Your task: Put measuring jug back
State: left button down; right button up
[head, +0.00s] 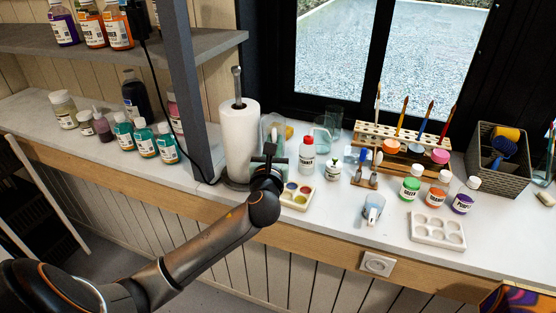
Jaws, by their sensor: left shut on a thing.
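My left gripper (268,158) reaches over the white counter from the lower left, just right of the paper towel roll. It is shut on a clear, faintly green vessel (271,126), which looks like the measuring jug. The gripper hides the vessel's lower part, so I cannot tell whether it touches the counter. My right gripper is not in view.
A paper towel roll (239,140) stands close left of the gripper. A paint palette (297,195), a red-capped bottle (307,155) and a clear jar (328,131) are close right. A wooden brush rack (402,148), a small clear cup (373,209) and a basket (497,155) stand farther right.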

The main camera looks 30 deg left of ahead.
pick_arm(q)
jog(key=w+a+f, duration=0.1)
jog(key=w+f, duration=0.1)
jog(key=w+a+f+b, duration=0.1)
jog(key=w+f, duration=0.1)
jog(key=w+a+f+b, duration=0.1)
jog(key=w+f, duration=0.1)
jog(key=shift+w+f, duration=0.2)
jog(key=f, duration=0.1)
jog(key=f+b, duration=0.1)
jog(key=f, duration=0.1)
jog(key=shift+w+a+f+b, duration=0.2)
jog(key=shift+w+f+b, duration=0.05)
jog(key=shift+f+b, duration=0.1)
jog(key=c, duration=1.3)
grip_release()
jog(key=shift+f, duration=0.2)
jog(key=o, duration=0.4)
jog(key=shift+o, duration=0.2)
jog(key=shift+r, duration=0.3)
jog(key=p+v, duration=0.1)
jog(key=v, duration=1.1)
jog(key=shift+f, duration=0.1)
